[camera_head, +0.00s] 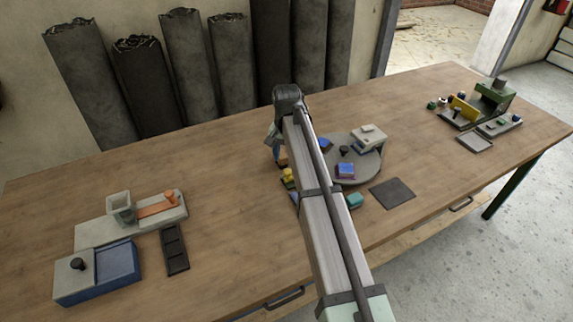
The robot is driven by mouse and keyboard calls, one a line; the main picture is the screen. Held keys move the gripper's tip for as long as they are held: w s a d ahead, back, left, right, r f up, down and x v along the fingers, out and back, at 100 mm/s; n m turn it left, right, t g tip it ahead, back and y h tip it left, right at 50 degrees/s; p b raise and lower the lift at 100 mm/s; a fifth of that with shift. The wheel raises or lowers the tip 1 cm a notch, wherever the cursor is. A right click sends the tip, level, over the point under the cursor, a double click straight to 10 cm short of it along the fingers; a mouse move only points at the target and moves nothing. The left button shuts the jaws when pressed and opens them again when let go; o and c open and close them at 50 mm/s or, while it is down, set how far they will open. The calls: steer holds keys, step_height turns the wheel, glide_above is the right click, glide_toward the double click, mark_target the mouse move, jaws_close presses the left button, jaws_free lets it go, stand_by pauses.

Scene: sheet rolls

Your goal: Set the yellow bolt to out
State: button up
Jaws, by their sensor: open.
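A yellow plate-like piece (463,108) stands on the green-and-grey fixture (494,97) at the back right; I cannot tell for sure whether it is the yellow bolt. A small yellow part (288,175) also shows beside my arm near the middle of the table, largely hidden by the arm. My gripper (277,155) is open, small in the picture and partly hidden behind my arm links. It is over the middle of the table, left of the round grey plate and far left of the green fixture.
The round grey plate (360,174) carries blue blocks and a grey block. A dark square mat (392,193) lies right of my arm. At left are a grey base with an orange slider (158,207), a blue box (98,273) and a dark tray (174,250). Dark rolls stand behind the table.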

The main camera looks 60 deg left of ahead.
step_height(320, 180, up, 8)
stand_by(0.4)
stand_by(0.4)
